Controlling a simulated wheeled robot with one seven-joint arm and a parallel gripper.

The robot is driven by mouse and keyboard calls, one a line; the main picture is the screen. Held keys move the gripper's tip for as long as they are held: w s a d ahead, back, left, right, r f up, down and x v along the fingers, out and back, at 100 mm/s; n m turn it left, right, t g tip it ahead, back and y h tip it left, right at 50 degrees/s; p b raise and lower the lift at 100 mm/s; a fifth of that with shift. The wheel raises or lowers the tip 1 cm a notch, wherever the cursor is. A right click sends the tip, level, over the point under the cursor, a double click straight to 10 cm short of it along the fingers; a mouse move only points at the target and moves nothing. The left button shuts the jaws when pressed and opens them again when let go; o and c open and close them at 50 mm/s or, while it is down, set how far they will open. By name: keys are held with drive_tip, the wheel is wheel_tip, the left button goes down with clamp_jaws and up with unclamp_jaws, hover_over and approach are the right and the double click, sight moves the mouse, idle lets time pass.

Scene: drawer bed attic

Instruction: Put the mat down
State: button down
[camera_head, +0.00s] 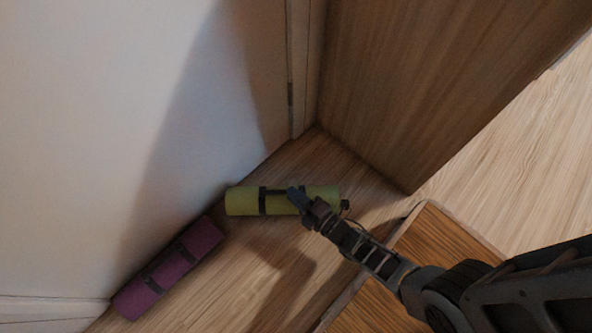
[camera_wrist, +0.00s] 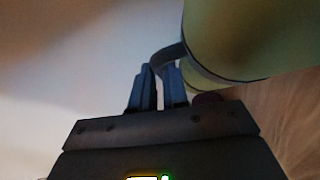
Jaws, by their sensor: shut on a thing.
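A rolled yellow-green mat (camera_head: 240,201) with dark straps lies level across the head view, near the wall. My gripper (camera_head: 296,195) is at its right half. In the wrist view the mat (camera_wrist: 245,35) fills the upper right, and my fingers (camera_wrist: 160,72) are shut on its dark strap (camera_wrist: 170,56). A dark shadow shows below the mat; I cannot tell whether it touches the floor.
A rolled purple mat (camera_head: 170,268) with dark straps lies on the wooden floor (camera_head: 235,265) along the white wall (camera_head: 110,130). A wooden panel (camera_head: 420,80) stands at upper right. A low wooden surface with a raised edge (camera_head: 432,240) is at lower right.

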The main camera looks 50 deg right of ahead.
drive_tip(key=shift+w+a+f, duration=0.1)
drive_tip(key=shift+a+f, duration=0.05)
drive_tip(key=shift+f, duration=0.35)
drive_tip(key=c, duration=1.1)
unclamp_jaws()
drive_tip(key=shift+o, duration=0.2)
